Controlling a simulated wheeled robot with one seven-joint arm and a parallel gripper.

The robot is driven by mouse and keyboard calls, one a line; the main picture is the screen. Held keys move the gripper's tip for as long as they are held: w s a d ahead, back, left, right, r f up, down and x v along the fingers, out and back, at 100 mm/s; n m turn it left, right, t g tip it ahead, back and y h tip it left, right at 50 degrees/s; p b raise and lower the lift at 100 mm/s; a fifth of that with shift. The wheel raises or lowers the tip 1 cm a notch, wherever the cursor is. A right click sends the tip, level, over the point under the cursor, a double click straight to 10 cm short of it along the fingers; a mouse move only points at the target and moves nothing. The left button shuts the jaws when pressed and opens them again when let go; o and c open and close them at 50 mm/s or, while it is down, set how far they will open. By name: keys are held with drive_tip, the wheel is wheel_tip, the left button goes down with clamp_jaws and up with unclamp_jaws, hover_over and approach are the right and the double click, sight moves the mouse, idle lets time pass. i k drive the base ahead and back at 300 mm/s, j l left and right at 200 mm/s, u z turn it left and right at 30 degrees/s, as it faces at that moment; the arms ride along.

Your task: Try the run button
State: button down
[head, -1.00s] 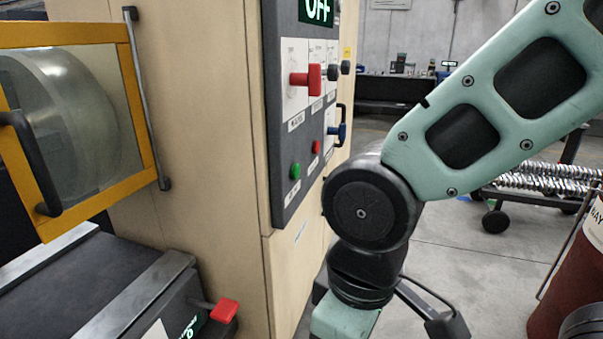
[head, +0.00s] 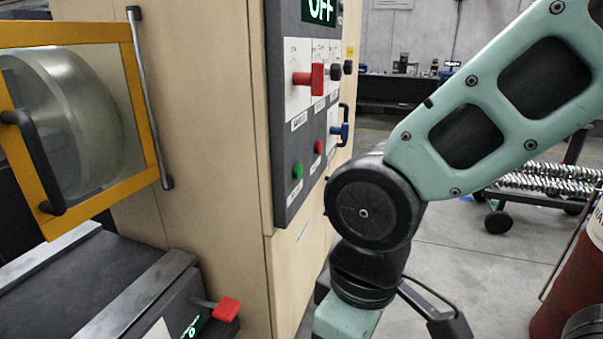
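The control panel (head: 283,136) is a dark plate on the side of a beige cabinet. A green button (head: 297,171) sits low on it, with a label below that I cannot read. A red button (head: 318,147) is to its right. A display (head: 320,10) at the top reads OFF. A red handle (head: 308,78) sticks out in the upper part, and a blue handle (head: 341,131) is at the right. My arm stands right of the panel, apart from the green button in the picture. My gripper's fingers are not visible.
A yellow-framed window door (head: 150,120) with a drum behind it is at the left. Below it is a dark bench with a red lever (head: 227,309). A red barrel (head: 565,285) stands at the lower right. A cart with metal rods (head: 540,185) stands behind my arm.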

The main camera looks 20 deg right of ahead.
sight(298, 168)
drive_tip(key=j+z, duration=0.65)
drive_tip(key=z, duration=0.15)
drive_tip(key=k+j+z, duration=0.1)
drive_tip(key=j+z, duration=0.3)
drive_tip(key=l, duration=0.1)
